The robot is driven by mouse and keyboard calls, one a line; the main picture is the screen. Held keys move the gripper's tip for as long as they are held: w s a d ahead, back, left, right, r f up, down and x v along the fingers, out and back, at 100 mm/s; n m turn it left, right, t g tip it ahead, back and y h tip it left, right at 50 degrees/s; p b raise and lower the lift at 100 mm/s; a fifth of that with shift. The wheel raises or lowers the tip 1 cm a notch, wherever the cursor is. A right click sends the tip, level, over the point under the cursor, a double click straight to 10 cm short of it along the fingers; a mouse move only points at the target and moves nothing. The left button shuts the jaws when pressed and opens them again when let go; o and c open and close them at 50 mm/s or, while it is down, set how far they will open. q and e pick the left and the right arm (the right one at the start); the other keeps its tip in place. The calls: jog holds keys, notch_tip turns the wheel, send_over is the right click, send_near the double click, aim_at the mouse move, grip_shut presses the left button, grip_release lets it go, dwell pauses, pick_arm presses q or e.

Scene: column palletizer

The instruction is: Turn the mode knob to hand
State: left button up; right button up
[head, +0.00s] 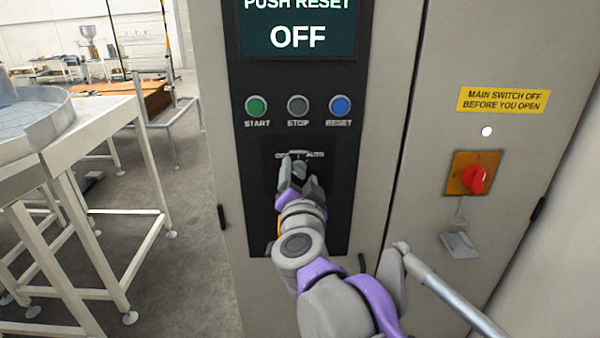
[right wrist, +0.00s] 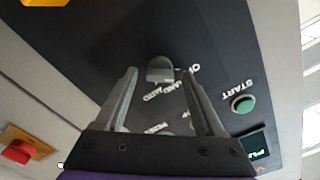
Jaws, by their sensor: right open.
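The mode knob (right wrist: 160,70) is a small grey knob on the black control panel (head: 345,190). In the right wrist view it lies between and just beyond the tips of my right gripper (right wrist: 159,74). The fingers stand apart, one on each side, with no clear contact. In the head view my right gripper (head: 298,170) is in front of the knob and hides most of it. Part of the left label and AUTO show above it; HAND shows in the right wrist view. I cannot tell which label the knob points to. My left gripper is not in view.
The screen (head: 298,30) reads PUSH RESET, OFF. A red main switch (head: 474,179) is on the right door. A white-framed table (head: 90,125) stands left.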

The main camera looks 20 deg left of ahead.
jog(key=shift+w, duration=0.25)
grip_shut()
jog(key=shift+m, duration=0.3)
jog(key=m+p, duration=0.1)
jog(key=m, duration=0.3)
jog(key=shift+m, duration=0.3)
jog(key=shift+f+m+p, duration=0.15)
jog(key=shift+m+p, duration=0.4)
jog(key=shift+m, duration=1.75)
